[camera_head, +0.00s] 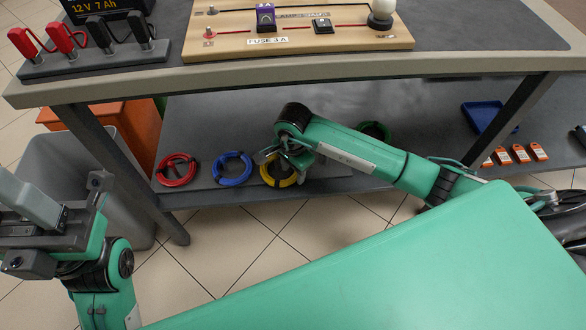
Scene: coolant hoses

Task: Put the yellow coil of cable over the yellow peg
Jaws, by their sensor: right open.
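The yellow coil of cable (267,179) lies on the grey lower shelf near its front edge, to the right of a blue coil. My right gripper (282,160) reaches in from the right under the table top and is open at the yellow coil. Its fingers cover the coil's upper part, and I cannot tell whether they touch it. My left gripper (40,230) is at the far left, away from the coils, and its finger opening is unclear. I see no yellow peg in this view.
A red coil (177,182) and blue coil (232,181) lie left of the yellow one. A green coil (387,133) is partly behind my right arm. A blue tray (480,115) and several orange-white boxes (502,156) are at right. A grey bin (135,165) stands left.

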